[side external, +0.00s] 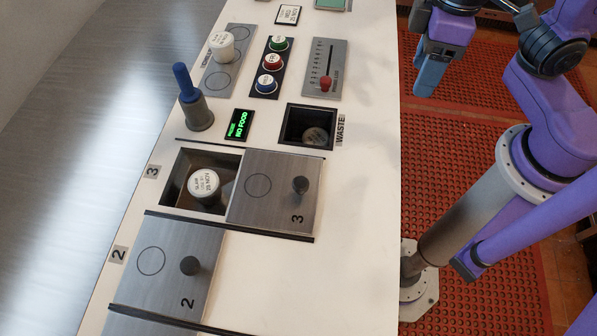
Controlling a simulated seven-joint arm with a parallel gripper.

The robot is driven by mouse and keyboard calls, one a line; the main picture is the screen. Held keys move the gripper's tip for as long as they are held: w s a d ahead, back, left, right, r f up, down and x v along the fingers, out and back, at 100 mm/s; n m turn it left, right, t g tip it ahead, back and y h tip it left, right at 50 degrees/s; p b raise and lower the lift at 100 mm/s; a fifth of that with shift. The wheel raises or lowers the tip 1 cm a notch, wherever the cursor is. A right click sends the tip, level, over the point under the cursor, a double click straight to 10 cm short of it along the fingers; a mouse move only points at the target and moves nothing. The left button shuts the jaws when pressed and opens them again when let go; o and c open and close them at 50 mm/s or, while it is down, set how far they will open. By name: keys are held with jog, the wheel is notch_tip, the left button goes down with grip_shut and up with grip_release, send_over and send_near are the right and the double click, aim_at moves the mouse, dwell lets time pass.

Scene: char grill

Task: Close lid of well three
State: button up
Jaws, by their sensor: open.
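The lid of well three (271,208) is a square metal plate marked 3, with a dark knob (300,185) and an engraved circle. It sits to the right of well three (178,178), leaving the well's opening uncovered. A white-capped jar (204,186) with a label stands inside the well. My gripper (428,85) is at the upper right, past the right edge of the white panel, well away from the lid and its knob. It is open, and I see nothing held in it.
The lid marked 2 (172,263) lies nearer the camera. Beyond well three are a blue-handled tool in a holder (198,112), a NO FOOD display (239,124), a waste opening (292,124), coloured buttons (272,62) and a slider (322,70). The white panel (350,230) is clear right of the lid.

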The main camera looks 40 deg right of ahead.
jog(key=w+a+r+m, duration=0.1)
jog(key=a+m, duration=0.2)
jog(key=a, duration=0.3)
jog(key=w+a+r+m, duration=0.2)
jog(key=a, duration=0.4)
jog(key=m, duration=0.5)
send_near(300, 182)
notch_tip(300, 182, down, 8)
jog(key=shift+a+f, duration=0.1)
jog(key=shift+f, duration=0.1)
